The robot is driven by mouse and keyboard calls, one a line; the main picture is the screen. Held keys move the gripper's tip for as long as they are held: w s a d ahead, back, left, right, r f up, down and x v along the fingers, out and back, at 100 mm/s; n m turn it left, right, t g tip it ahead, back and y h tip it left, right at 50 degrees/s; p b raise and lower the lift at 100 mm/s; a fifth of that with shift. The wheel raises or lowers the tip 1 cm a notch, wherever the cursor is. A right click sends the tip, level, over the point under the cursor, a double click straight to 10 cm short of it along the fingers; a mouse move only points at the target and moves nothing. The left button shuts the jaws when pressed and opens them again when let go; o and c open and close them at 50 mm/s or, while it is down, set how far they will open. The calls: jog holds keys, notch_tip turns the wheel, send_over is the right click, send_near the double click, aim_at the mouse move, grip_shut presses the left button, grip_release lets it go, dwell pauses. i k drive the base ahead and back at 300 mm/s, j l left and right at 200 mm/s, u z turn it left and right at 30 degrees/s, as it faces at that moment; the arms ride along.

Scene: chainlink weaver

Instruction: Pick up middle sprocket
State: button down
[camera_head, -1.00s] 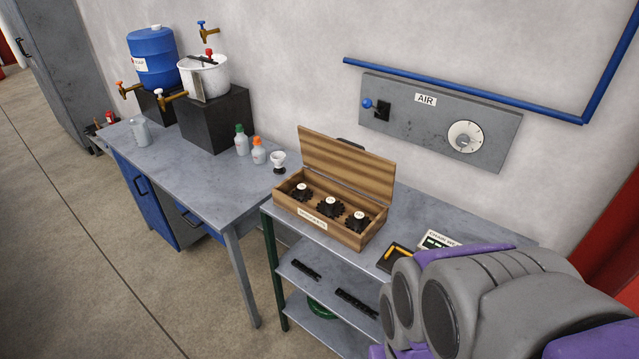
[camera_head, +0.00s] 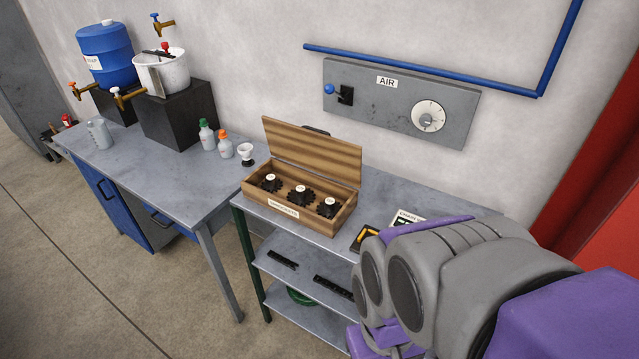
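The middle sprocket (camera_head: 300,194) is black and toothed with a white-topped hub. It lies in an open wooden box (camera_head: 283,216) between a left sprocket (camera_head: 270,183) and a right sprocket (camera_head: 329,207). The box stands on the grey shelf unit, its lid (camera_head: 312,152) raised at the back and a label on its front. My purple and grey arm fills the lower right, to the right of the box and apart from it. My gripper cannot be made out in this view.
The shelf unit (camera_head: 243,208) has lower shelves with dark chain pieces. A yellow-and-black item (camera_head: 364,238) lies right of the box. Left is a workbench (camera_head: 165,185) with bottles (camera_head: 206,135), a white bucket (camera_head: 161,72) and a blue barrel (camera_head: 104,55). An AIR panel (camera_head: 385,103) hangs behind.

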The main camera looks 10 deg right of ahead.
aim_at(329, 209)
jog(key=i+j+z, duration=0.3)
jog(key=j, duration=0.25)
jog(key=i+j+z, duration=0.35)
jog(key=j, duration=0.3)
jog(key=i+j+z, duration=0.15)
jog(key=j, duration=0.2)
jog(key=i+j+z, duration=0.15)
jog(key=j, duration=0.2)
